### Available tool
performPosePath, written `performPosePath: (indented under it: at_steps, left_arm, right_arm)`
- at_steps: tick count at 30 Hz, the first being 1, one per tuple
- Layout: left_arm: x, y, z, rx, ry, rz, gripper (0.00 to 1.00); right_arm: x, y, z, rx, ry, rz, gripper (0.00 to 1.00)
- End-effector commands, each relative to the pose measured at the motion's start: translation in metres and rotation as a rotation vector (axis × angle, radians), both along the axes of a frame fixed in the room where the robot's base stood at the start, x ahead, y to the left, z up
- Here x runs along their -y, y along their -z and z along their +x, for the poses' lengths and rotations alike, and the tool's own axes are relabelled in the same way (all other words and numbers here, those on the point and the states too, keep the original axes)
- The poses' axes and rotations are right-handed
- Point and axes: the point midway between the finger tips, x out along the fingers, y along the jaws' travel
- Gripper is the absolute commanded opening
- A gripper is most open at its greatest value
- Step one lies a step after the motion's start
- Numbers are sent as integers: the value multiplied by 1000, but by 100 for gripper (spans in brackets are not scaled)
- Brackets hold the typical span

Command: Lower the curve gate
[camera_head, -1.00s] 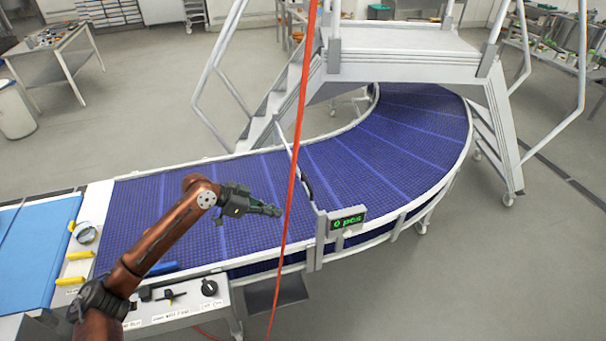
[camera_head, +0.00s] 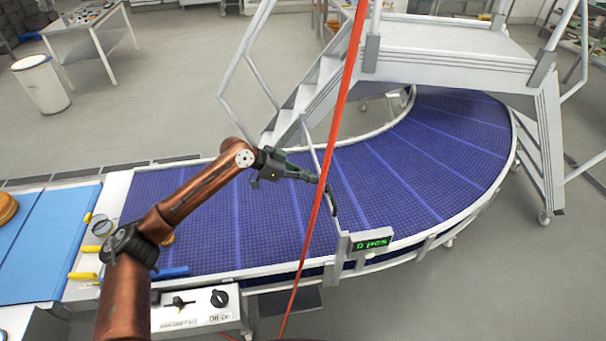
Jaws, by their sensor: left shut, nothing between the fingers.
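The curve gate (camera_head: 313,152) is a thin pale bar that crosses the purple curved belt (camera_head: 240,215) between the far rail and the near post. A black curved handle (camera_head: 331,200) sits on its near part. I cannot tell how high the bar stands above the belt. My left gripper (camera_head: 318,179) is shut and empty, over the belt with its tips close to the bar and handle. I cannot tell whether they touch. My right gripper is not in view.
A red cable (camera_head: 338,110) hangs across the view, in front of the gate. A display (camera_head: 372,243) reads "0 pcs". A control box (camera_head: 195,308) is at the near edge. Grey steps (camera_head: 325,80) bridge the curve. A brown round (camera_head: 7,208) lies on the blue belt (camera_head: 45,230).

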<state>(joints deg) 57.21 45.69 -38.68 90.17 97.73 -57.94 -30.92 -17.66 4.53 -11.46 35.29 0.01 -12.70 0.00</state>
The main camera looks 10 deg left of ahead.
Motion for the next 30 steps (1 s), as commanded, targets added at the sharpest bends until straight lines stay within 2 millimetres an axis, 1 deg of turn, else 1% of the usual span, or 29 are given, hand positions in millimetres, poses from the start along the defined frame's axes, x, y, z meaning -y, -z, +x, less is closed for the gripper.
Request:
performPosePath:
  at_steps: [1, 3, 5, 8, 9, 12, 15, 19, 30]
  left_arm:
    - [10, 4, 2, -1, 2, 1, 0]
    - [22, 12, 6, -1, 2, 1, 0]
    - [31, 19, 9, -2, 1, -1, 0]
    - [44, 31, 13, -2, -2, 2, 0]
    - [42, 39, 13, -3, -4, 2, 0]
    - [44, 52, 14, -3, -4, 1, 0]
    - [46, 61, 15, -2, -5, 0, 0]
    - [46, 68, 15, 0, -4, 1, 0]
    - [46, 71, 15, -1, -4, 1, 0]
  right_arm:
    - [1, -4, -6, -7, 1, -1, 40]
    - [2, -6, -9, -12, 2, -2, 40]
    - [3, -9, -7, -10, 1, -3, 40]
    - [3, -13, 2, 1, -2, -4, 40]
    - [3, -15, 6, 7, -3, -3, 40]
    - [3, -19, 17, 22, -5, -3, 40]
    - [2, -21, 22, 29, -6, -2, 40]
    - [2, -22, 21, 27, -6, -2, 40]
    - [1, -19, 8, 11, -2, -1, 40]
